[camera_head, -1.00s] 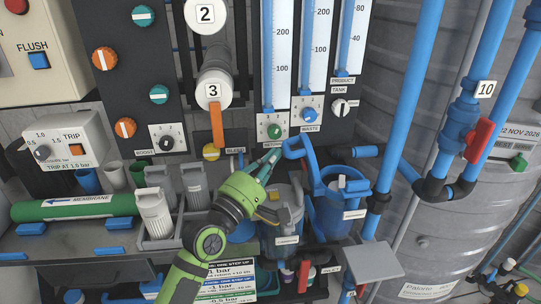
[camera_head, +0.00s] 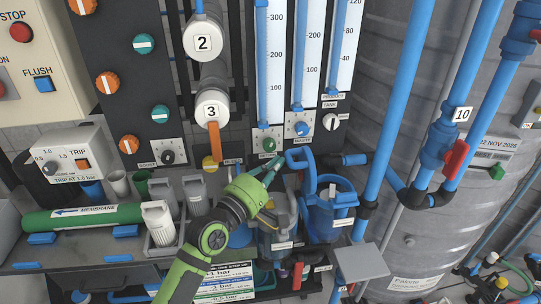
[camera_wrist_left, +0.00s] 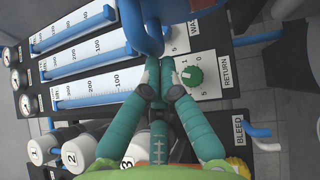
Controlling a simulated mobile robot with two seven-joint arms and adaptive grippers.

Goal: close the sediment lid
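The blue filter housing (camera_head: 333,222) stands right of my left gripper in the head view, with a small label on its front. A curved blue piece (camera_head: 302,158), seemingly its raised lid or lid handle, stands up at its left side. A large blue shape also fills the top of the left wrist view (camera_wrist_left: 143,32). My left gripper (camera_head: 278,163) is just left of this piece. Its teal fingers are together in the left wrist view (camera_wrist_left: 160,72), with the tips close to the blue shape. I cannot tell whether they touch. My right gripper is not in view.
A greyish housing (camera_head: 280,232) stands beside the blue one, partly behind my left arm. The gauge panel (camera_head: 285,148) with knobs is close behind the fingertips. A thick blue pipe (camera_head: 388,120) and a grey tank (camera_head: 420,225) stand to the right.

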